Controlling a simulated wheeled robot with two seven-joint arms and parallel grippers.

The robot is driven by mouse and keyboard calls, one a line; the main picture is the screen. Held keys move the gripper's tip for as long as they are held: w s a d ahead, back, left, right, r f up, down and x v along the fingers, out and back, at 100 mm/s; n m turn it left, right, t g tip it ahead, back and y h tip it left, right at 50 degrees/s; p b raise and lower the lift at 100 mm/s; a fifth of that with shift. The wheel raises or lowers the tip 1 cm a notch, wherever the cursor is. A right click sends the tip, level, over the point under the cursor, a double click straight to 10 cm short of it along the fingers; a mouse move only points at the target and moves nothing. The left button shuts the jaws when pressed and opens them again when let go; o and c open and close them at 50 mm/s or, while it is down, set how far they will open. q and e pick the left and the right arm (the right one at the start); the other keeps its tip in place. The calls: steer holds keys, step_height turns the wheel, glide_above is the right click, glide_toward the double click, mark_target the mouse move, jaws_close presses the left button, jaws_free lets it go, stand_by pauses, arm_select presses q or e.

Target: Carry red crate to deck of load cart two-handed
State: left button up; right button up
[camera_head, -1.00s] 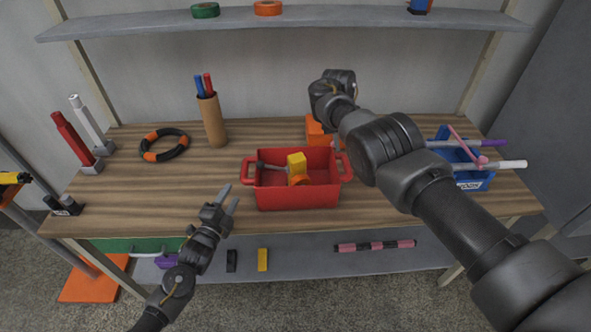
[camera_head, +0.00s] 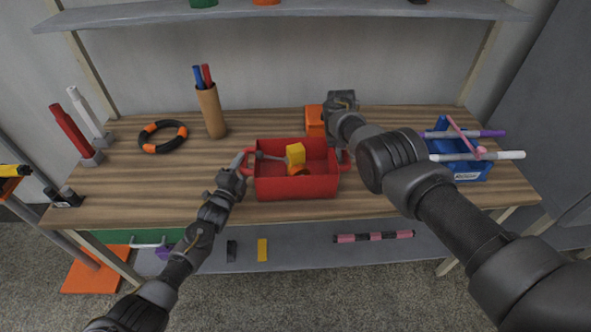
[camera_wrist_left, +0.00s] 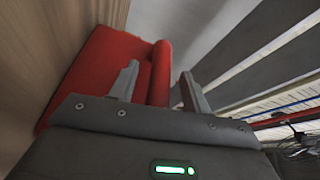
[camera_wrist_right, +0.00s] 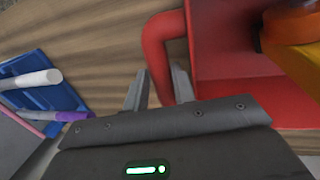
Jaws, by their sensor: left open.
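The red crate (camera_head: 297,186) stands on the wooden workbench and holds a yellow block (camera_head: 295,153), an orange piece and a grey tool. My left gripper (camera_head: 239,164) is at the crate's left handle. In the left wrist view its fingers (camera_wrist_left: 158,80) are apart, one on each side of the red handle (camera_wrist_left: 160,70). I cannot make out the load cart.
A blue bin (camera_head: 470,170) with rods lies right of my right arm. An orange item (camera_head: 314,121) is behind the crate. A shelf (camera_head: 290,15) runs above the bench (camera_head: 140,190).

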arm_select(q)
steer(key=shift+x, duration=0.9)
arm_select(e)
steer(key=shift+d+f, duration=0.1)
steer(key=shift+f, duration=0.8)
arm_select(q)
steer(key=c, duration=0.7)
arm_select(e)
jaws_close()
arm_select(q)
jaws_close()
steer(key=shift+r, duration=0.1)
arm_select(e)
steer(key=shift+r, duration=0.1)
